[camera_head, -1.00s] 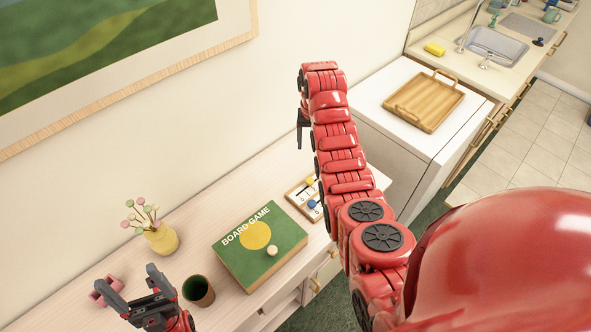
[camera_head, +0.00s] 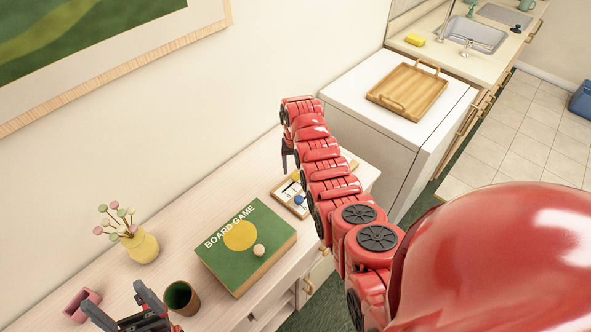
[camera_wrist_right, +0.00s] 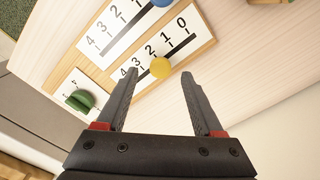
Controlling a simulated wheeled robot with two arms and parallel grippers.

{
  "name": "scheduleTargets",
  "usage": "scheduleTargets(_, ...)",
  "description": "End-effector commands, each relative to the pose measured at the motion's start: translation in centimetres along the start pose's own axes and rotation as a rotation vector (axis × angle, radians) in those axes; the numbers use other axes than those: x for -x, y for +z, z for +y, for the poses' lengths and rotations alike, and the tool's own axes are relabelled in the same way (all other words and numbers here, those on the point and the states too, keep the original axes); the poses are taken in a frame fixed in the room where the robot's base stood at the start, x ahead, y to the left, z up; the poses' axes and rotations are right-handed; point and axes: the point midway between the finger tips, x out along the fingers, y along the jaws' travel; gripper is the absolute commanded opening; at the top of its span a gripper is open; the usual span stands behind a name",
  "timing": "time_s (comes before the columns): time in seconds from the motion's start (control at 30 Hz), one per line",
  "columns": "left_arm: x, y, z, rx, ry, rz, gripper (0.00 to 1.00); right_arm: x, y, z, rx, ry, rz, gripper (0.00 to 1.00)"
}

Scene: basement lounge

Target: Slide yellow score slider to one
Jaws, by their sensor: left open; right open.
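The score board (camera_wrist_right: 205,42) lies on the wooden cabinet top; in the head view it (camera_head: 283,189) is partly hidden by my right arm. Its yellow slider (camera_wrist_right: 160,68) sits on the dark track by the 2, and it also shows in the head view (camera_head: 295,175). A blue slider (camera_wrist_right: 161,2) is on the parallel row, cut by the top edge. My right gripper (camera_wrist_right: 160,74) is open, its fingers pointing at the board on either side of the yellow slider; contact is not clear. My left gripper (camera_head: 115,297) is open and empty at the bottom left.
A green board game box (camera_head: 245,243) with a pale ball on it lies left of the score board. A green piece (camera_wrist_right: 80,101) shows beside the rows.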

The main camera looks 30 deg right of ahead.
Motion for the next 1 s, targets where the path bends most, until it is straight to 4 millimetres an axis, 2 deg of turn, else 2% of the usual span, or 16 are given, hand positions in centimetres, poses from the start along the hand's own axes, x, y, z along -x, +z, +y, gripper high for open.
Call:
scheduleTargets(0.3,-0.4,-0.1,0.0,0.0,0.0,-0.001,0.84,-2.2,0.0,0.0,0.0,0.0,0.0,0.69)
scheduleTargets(0.67,-0.4,-0.1,0.0,0.0,0.0,-0.001,0.84,-2.4,-0.1,0.0,0.001,-0.001,0.002,0.69)
scheduleTargets(1.0,-0.4,-0.1,0.0,0.0,0.0,-0.001,0.84,-2.4,-0.1,0.0,0.001,-0.001,0.002,0.09)
